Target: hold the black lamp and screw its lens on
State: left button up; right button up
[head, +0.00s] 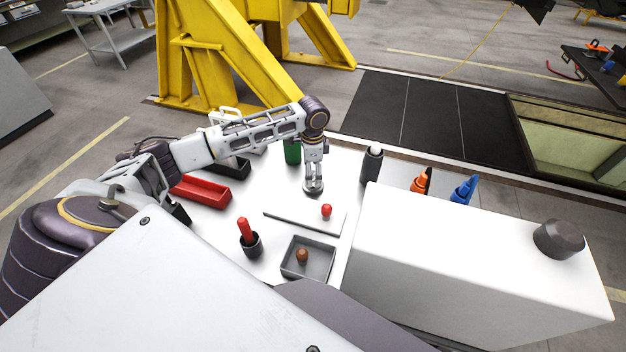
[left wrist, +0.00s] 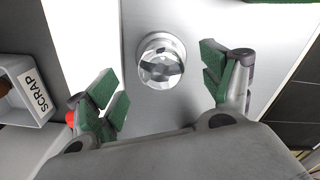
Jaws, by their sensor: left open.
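My left gripper (head: 313,178) points down over the white table, and its silver tip area is small in the head view. In the left wrist view its green-padded fingers (left wrist: 163,80) are apart and empty. A round, clear, shiny faceted piece in a silver ring, which looks like the lens (left wrist: 160,62), lies just beyond and between the fingertips, apart from both. An upright black cylinder with a pale top, probably the black lamp (head: 371,166), stands on the table to the gripper's right. My right gripper is in neither view.
A grey scrap bin (head: 322,268) holds a brown piece; its label shows in the wrist view (left wrist: 36,92). Near it are a red knob (head: 326,210), a black cup (head: 252,246) with a red item, a red tray (head: 203,191) and a green cylinder (head: 292,152).

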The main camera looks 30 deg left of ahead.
pick_arm(q)
jog(key=shift+f, duration=1.45)
jog(key=shift+w, duration=0.1)
jog(key=c, duration=1.1)
